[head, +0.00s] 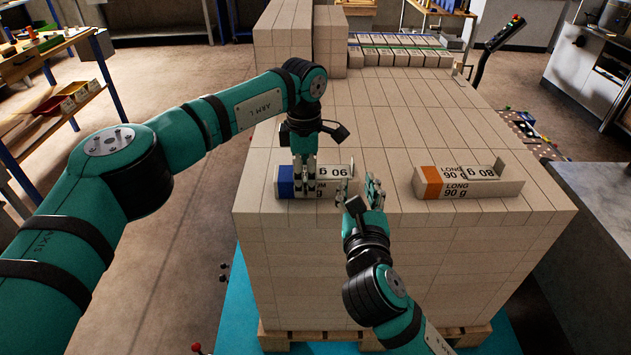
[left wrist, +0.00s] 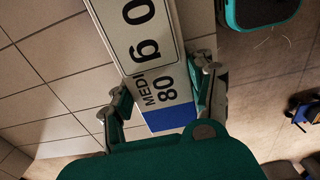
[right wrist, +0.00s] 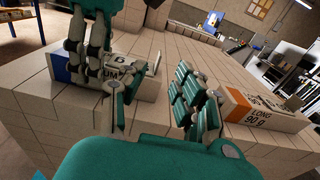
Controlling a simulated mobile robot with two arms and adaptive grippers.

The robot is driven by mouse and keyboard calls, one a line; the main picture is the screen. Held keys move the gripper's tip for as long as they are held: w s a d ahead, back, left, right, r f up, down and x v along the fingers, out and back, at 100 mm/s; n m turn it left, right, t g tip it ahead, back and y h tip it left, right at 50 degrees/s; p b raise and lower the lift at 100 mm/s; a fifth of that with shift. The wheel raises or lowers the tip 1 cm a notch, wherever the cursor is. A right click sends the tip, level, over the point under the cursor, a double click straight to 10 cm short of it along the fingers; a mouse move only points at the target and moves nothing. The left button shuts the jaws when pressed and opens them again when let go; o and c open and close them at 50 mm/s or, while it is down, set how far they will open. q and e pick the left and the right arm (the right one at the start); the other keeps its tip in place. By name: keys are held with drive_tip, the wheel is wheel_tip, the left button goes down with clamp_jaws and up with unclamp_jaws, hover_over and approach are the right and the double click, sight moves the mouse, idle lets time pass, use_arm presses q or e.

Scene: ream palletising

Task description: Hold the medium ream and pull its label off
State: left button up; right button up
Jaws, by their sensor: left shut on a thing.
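The medium ream (head: 285,182), with a blue end, lies on the near left of the stacked paper. Its white label (head: 334,172) lies along the top, with a small upright tab at the right end. My left gripper (head: 304,188) is shut across the ream near its blue end; its fingers stand on both sides of the ream (left wrist: 172,117) in the left wrist view, where the label (left wrist: 147,40) also shows. My right gripper (head: 361,190) is open and empty just right of the ream's right end. In the right wrist view its fingers (right wrist: 155,105) are spread, with the ream (right wrist: 145,88) beyond.
A long ream (head: 465,183) with an orange end and its own tabbed label lies to the right on the same stack (head: 400,110). Taller stacks (head: 290,40) stand at the back left. The stack top behind both reams is clear.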

sight(353, 161)
drive_tip(key=w, duration=0.9)
drive_tip(key=shift+w+f, duration=0.1)
drive_tip(key=shift+f, duration=0.15)
drive_tip(key=shift+c, duration=0.2)
clamp_jaws()
idle(0.4)
drive_tip(key=shift+r, duration=1)
drive_tip(key=shift+r, duration=0.2)
drive_tip(key=shift+r, duration=1.05)
drive_tip(key=shift+r, duration=0.15)
